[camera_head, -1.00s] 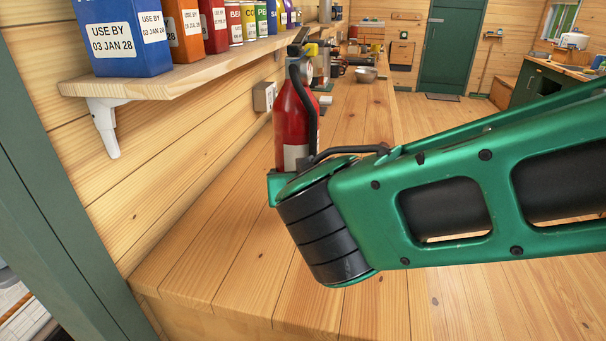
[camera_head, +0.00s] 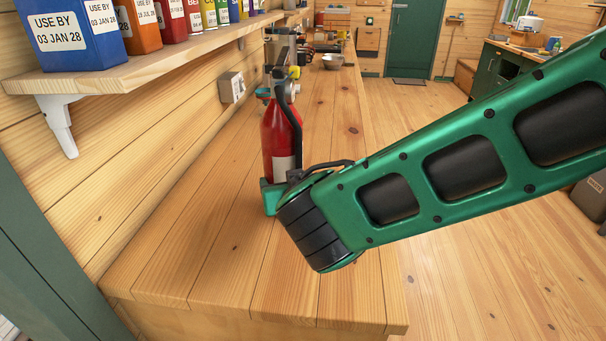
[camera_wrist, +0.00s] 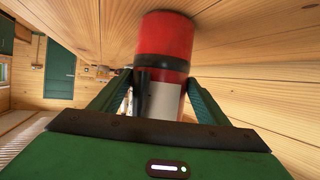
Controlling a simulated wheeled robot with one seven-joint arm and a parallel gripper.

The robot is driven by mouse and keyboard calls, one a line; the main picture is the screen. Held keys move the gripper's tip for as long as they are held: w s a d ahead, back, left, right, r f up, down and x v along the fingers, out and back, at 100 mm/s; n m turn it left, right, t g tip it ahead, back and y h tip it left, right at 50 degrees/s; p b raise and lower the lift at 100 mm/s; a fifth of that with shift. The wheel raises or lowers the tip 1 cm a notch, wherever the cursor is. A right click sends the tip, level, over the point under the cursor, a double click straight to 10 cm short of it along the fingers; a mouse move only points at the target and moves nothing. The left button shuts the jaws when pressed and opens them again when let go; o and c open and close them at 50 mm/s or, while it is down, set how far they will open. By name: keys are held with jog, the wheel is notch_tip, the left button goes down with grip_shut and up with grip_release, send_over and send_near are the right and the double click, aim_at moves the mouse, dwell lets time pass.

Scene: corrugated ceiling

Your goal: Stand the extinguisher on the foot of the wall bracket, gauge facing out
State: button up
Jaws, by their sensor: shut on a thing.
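The red extinguisher (camera_head: 279,146) is upright over the wooden counter in the head view, with a black hose down its side and a pale label low on its body. My arm partly hides its lower end. In the wrist view the extinguisher (camera_wrist: 165,40) fills the space between the two green fingers. My gripper (camera_wrist: 160,95) is shut on it. I cannot tell whether its base touches the counter. A small round part near its head may be the gauge; its facing is unclear. I make out no wall bracket in these frames.
A shelf (camera_head: 150,68) with labelled boxes and tins overhangs the counter at left. A socket box (camera_head: 231,87) is on the wall behind the extinguisher. A metal bowl (camera_head: 332,61) and other items stand farther back. The counter's near part (camera_head: 200,265) is clear.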

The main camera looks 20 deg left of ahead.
jog(key=shift+r, duration=0.2)
jog(key=o, duration=2.1)
jog(key=shift+f, duration=0.25)
jog(key=v, duration=1.2)
jog(key=shift+s+d, duration=0.1)
